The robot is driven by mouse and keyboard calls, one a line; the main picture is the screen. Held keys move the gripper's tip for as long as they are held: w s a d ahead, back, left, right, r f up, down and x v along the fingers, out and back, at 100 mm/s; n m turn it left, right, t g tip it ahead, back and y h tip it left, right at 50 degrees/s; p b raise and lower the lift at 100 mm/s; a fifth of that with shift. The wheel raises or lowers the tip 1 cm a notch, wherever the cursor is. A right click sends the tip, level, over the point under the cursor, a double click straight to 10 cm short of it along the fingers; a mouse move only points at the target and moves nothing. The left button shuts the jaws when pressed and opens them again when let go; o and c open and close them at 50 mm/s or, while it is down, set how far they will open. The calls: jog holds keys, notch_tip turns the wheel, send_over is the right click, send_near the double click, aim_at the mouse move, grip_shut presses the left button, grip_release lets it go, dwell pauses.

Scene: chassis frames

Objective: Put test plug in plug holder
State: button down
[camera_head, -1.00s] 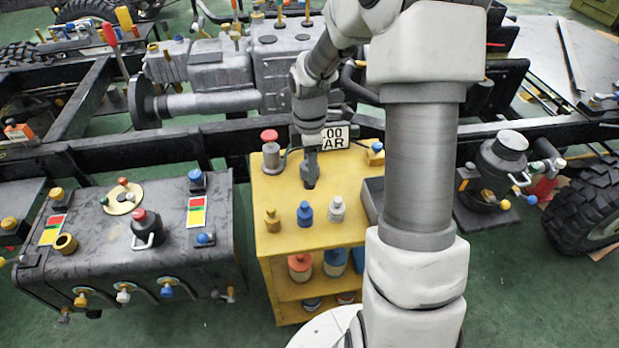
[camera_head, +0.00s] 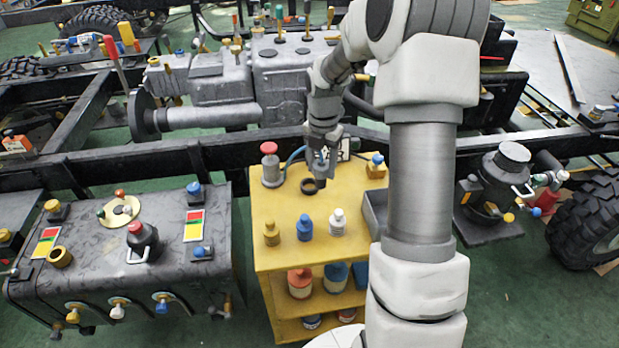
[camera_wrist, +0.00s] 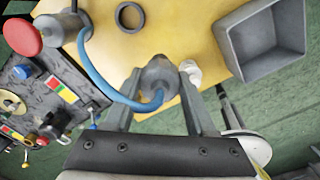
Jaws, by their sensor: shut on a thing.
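The test plug (camera_wrist: 158,76) is a grey cylinder with a blue hose (camera_wrist: 105,85) on its end. My gripper (camera_wrist: 157,92) is shut on it, with one finger on each side. In the head view my gripper (camera_head: 322,168) is above the yellow cart top (camera_head: 278,212), at the rear middle. The plug holder looks to be the dark ring (camera_head: 309,186) on the cart, just in front of my gripper; it also shows in the wrist view (camera_wrist: 130,17). The ring is empty and apart from the plug. The plug is mostly hidden in the head view.
The hose runs to a grey device with a red knob (camera_head: 270,164) at the cart's rear left. Yellow, blue (camera_head: 305,228) and white (camera_head: 338,222) bottles stand in front. A grey tray (camera_head: 375,212) lies to the right. A black frame beam runs behind.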

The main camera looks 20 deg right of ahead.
jog(key=shift+w+f+b, duration=0.5)
jog(key=shift+w+f, duration=1.6)
jog(key=shift+f, duration=0.15)
jog(key=shift+w+f+b, duration=0.45)
jog(key=shift+w+f, duration=1.6)
jog(key=shift+f, duration=0.2)
jog(key=shift+f, duration=0.2)
jog(key=shift+c, duration=1.1)
grip_release()
jog(key=shift+r, duration=0.1)
